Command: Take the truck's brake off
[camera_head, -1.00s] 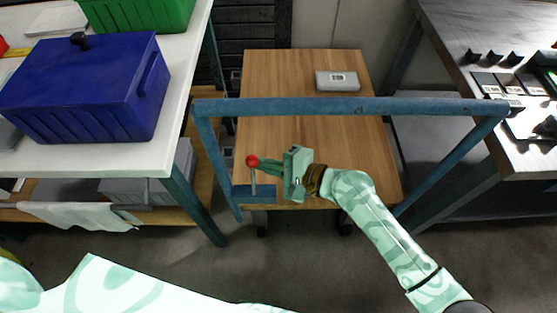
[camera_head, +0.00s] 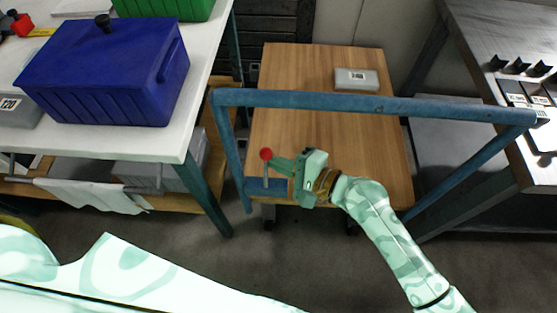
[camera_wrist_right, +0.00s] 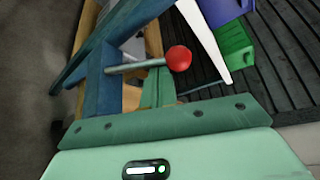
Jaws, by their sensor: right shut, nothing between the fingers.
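The truck is a low cart with a wooden deck (camera_head: 335,110) and a blue tubular frame (camera_head: 440,107). Its brake lever is a thin grey rod with a red knob (camera_head: 266,154), standing about upright on a blue plate at the cart's near left corner. My right gripper (camera_head: 278,167) is shut and empty, its fingertips right beside the rod, just below the knob. In the right wrist view, the red knob (camera_wrist_right: 179,58) and rod show close in front of the green fingers (camera_wrist_right: 158,88). I cannot tell whether they touch. My left gripper is out of view.
A grey labelled box (camera_head: 356,79) lies on the deck's far end. On the left, a white table (camera_head: 150,139) holds a blue bin (camera_head: 110,75) and a green bin. A dark-topped bench (camera_head: 480,30) stands on the right. Bare floor lies in front of the cart.

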